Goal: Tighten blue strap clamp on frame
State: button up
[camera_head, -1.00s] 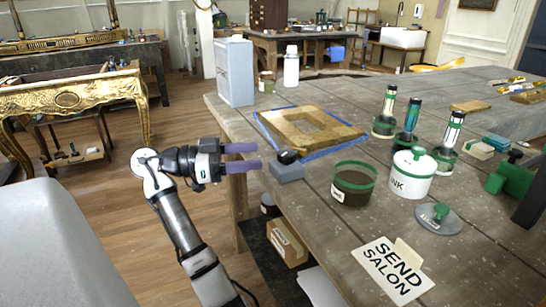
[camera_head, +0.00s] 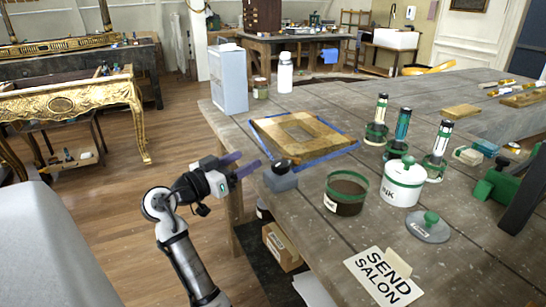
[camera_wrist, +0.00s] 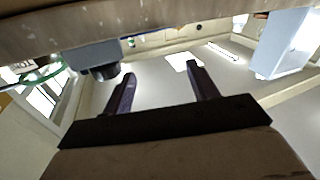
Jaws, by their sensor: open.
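A wooden frame (camera_head: 325,127) lies flat on the bench with a blue strap (camera_head: 337,153) running around its outer edge. A grey clamp block with a dark knob (camera_head: 281,178) sits at the bench's left edge, by the frame's near corner. My gripper (camera_head: 240,165) is open and empty, off the bench's left edge, a little left of the clamp block. In the wrist view my two purple fingers (camera_wrist: 160,92) stand apart with nothing between them. The clamp block (camera_wrist: 92,54) shows there too, near the left finger, with its dark knob.
A dark pot with a green rim (camera_head: 346,192), a white INK pot (camera_head: 403,182) and a round lid (camera_head: 428,227) stand right of the clamp. A grey box (camera_head: 228,80) and white bottle (camera_head: 285,74) stand behind. A SEND SALON card (camera_head: 384,277) lies in front.

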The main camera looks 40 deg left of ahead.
jog(key=n+y+p, duration=0.1)
jog(key=n+y, duration=0.1)
jog(key=y, duration=0.2)
jog(key=n+g+y+p, duration=0.2)
jog(key=y+p, duration=0.3)
jog(key=p, duration=0.5)
send_near(278, 170)
jog(key=shift+h, duration=0.3)
jog(key=p+x, duration=0.4)
jog(key=x, duration=0.7)
jog(key=shift+a+p, duration=0.15)
jog(key=shift+p, duration=0.15)
jog(key=shift+w+a, duration=0.2)
jog(key=shift+w, duration=0.3)
jog(key=c, duration=1)
jog(key=shift+f, duration=0.15)
